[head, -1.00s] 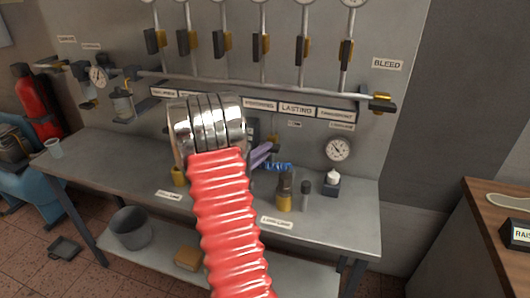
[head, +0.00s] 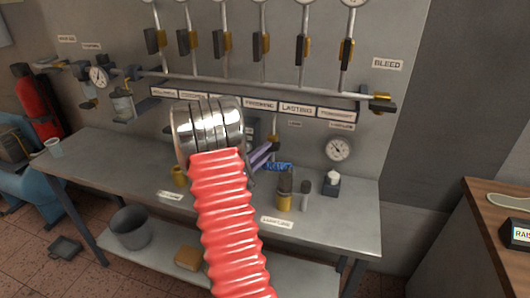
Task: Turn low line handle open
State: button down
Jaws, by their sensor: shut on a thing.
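My gripper (head: 262,154) shows in part as purple fingers just right of my arm, low on the grey panel above the bench. It is shut, with its tips at a small brass valve (head: 273,139) below the label row. The low line handle at this valve is mostly hidden by the fingers, and its angle cannot be read. My red ribbed arm with its metal joint covers the middle of the view and hides the rest of the gripper.
Several black-handled valves (head: 261,44) hang along the panel top above a horizontal pipe (head: 240,84). On the grey bench (head: 340,225) are a blue item (head: 278,167), a brass-based black fitting (head: 285,190) and a white-topped bottle (head: 331,184). A round gauge (head: 338,149) is right of the gripper.

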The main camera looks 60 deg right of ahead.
jog(key=shift+s+f+n+t+h, duration=0.15)
jog(key=shift+n+t+h, duration=0.5)
jog(key=shift+n, duration=1.45)
jog(key=shift+f+n+t+h, duration=0.3)
jog(key=shift+n+t, duration=0.5)
jog(key=shift+n, duration=1.3)
jog(key=shift+s+f+n+t+h, duration=0.1)
jog(key=shift+n+t+h, duration=0.6)
jog(key=shift+n, duration=1.4)
jog(key=c, duration=1.7)
grip_release()
jog(key=shift+r, duration=0.2)
jog(key=shift+v, duration=3.75)
jog(key=shift+f, duration=0.1)
